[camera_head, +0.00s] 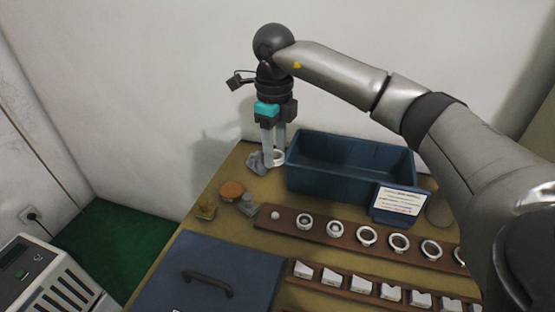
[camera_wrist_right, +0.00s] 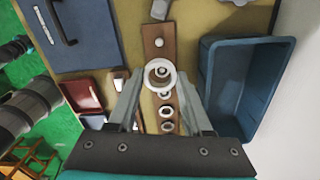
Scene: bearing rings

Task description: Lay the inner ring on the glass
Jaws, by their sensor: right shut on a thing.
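My right gripper (camera_head: 272,161) is shut on a pale inner ring (camera_head: 278,156) above the far left part of the table. In the right wrist view the inner ring (camera_wrist_right: 152,78) sits between the two fingertips, its hole facing the camera. I cannot pick out the glass for certain in either view. My left gripper is in neither view.
A blue bin (camera_head: 350,181) stands right of my gripper. A wooden rack (camera_head: 275,223) holds several rings. A dark blue panel (camera_head: 190,255) lies in front.

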